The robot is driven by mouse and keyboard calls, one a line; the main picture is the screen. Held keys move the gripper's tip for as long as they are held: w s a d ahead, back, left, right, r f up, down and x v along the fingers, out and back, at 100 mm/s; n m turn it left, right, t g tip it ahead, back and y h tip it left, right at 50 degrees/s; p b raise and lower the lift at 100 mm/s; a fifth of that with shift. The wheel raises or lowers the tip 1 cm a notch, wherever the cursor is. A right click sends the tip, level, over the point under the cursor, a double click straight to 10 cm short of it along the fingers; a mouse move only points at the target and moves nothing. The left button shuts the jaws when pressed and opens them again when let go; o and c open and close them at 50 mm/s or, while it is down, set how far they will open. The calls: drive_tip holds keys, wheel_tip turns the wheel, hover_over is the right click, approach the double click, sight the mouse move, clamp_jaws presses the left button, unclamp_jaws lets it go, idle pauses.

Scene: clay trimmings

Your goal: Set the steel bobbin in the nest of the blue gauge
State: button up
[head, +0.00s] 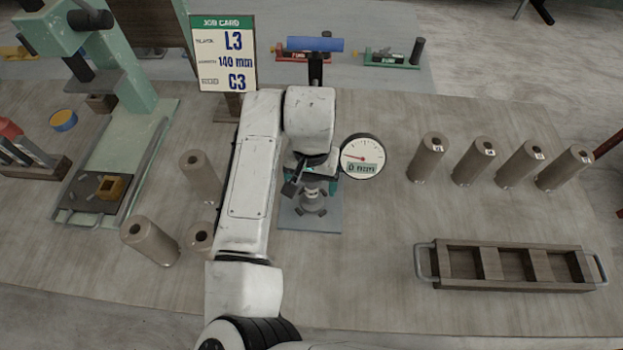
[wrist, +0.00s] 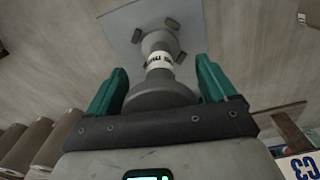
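The steel bobbin (head: 313,188) stands upright on the pale blue-grey base plate (head: 299,222) of the gauge, below my gripper. In the wrist view the grey bobbin (wrist: 160,96) has a wide near flange and a white lettered label on its neck. Its far end lies among the dark lugs (wrist: 171,22) of the nest; I cannot tell whether it is fully seated. My gripper (wrist: 160,88) has its teal fingers against both sides of the near flange. In the head view my arm partly hides my gripper (head: 314,179). The gauge's round dial (head: 362,157) reads 0 mm.
Several brown cylinders (head: 473,162) stand at right, and others (head: 150,241) at left. A wooden tray (head: 515,284) lies front right. A green press (head: 130,75) and a job card (head: 224,53) are behind left. Table between gauge and tray is clear.

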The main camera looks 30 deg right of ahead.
drive_tip(key=shift+o, duration=0.2)
wheel_tip(320, 180, up, 12)
drive_tip(key=shift+f+b, duration=0.1)
drive_tip(key=shift+b, duration=0.65)
drive_tip(key=shift+r, duration=0.25)
drive_tip(key=shift+s, duration=0.1)
